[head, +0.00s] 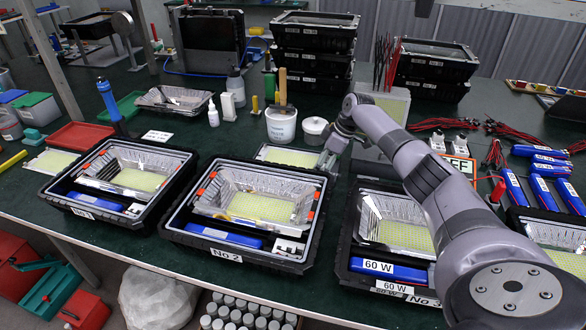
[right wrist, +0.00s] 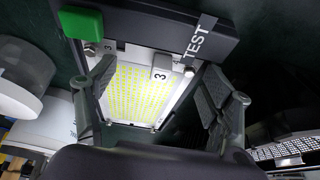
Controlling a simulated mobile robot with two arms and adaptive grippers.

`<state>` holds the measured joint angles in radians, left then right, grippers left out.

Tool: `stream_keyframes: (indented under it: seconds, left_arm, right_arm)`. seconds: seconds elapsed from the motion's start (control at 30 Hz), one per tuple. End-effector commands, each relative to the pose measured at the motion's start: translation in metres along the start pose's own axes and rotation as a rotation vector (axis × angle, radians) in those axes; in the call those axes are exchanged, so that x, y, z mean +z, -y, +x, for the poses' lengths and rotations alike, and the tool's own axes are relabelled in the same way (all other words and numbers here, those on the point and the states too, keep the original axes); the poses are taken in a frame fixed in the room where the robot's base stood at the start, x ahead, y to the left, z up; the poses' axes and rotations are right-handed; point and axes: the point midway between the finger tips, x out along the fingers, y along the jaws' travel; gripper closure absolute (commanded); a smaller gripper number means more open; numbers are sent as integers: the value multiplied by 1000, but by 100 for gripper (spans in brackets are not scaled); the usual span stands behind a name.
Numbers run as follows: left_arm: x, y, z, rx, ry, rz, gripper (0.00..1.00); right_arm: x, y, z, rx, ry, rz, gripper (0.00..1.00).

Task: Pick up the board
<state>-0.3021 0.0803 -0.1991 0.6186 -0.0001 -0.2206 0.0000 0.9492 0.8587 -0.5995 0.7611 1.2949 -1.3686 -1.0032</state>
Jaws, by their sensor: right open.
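A flat LED board (right wrist: 135,92) with rows of yellow cells lies in the right wrist view, its edge at a dark bar marked TEST. A small grey block marked 3 sits on the board's edge. In the head view a board (head: 288,156) lies flat behind the middle housing, partly hidden by that housing. My right gripper (head: 328,160) is at that board's right end. In the right wrist view its open fingers (right wrist: 155,98) stand on either side of the board, with nothing held between them. Contact with the board cannot be told. My left gripper is not in view.
The open housing No 2 (head: 172,226) is in front, with other housings on the left (head: 58,199) and right (head: 345,262). A white tub (head: 281,128) and a small white pot (head: 315,128) stand behind the board. Blue drivers (head: 541,152) lie at the right.

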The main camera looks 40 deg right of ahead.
Motion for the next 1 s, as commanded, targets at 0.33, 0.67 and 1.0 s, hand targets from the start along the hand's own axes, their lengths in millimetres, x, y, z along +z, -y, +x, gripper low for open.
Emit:
stream_keyframes:
  seconds: [0.33,0.67,1.0]
  left_arm:
    - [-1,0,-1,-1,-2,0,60]
    - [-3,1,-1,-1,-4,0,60]
    - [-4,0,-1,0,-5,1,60]
  right_arm:
    - [0,0,-1,0,0,0,35]
    - [0,0,-1,1,0,0,57]
    - [0,-3,-2,9,-1,0,80]
